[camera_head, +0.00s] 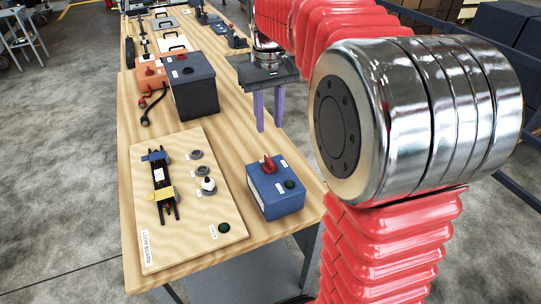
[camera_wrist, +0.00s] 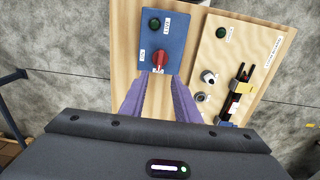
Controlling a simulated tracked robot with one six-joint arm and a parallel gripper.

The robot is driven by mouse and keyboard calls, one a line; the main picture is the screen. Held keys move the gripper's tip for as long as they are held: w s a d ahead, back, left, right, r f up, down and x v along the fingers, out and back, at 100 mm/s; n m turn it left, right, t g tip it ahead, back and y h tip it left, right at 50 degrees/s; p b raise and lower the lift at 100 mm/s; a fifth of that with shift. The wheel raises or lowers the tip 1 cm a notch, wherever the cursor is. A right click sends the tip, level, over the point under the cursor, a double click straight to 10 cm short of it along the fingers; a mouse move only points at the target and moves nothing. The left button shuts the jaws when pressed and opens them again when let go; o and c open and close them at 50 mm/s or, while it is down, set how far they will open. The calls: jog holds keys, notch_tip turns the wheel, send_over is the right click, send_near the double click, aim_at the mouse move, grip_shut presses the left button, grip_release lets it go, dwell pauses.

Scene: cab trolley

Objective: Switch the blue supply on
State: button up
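The blue supply (camera_head: 277,197) is a blue box near the front right edge of the wooden bench. It has a red knob (camera_head: 268,164) on top, a dark green lamp (camera_head: 290,184) that looks unlit, and white labels. The wrist view shows the same blue supply (camera_wrist: 165,37) from above, with its red knob (camera_wrist: 159,60) just beyond my fingertips. I cannot tell the knob's setting for certain. My gripper (camera_head: 268,127) points down above and behind the box. Its two purple fingers are apart and empty, also in the wrist view (camera_wrist: 160,78).
A dark box (camera_head: 192,88) with a red knob and an orange box (camera_head: 151,76) stand farther back. Cables lie beside them.

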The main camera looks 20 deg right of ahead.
aim_at(270, 160)
notch_tip(270, 160, down, 13)
jog(key=shift+r, duration=0.1)
dwell(0.5)
jog(key=shift+c, duration=0.6)
grip_shut()
jog(key=shift+d, duration=0.1)
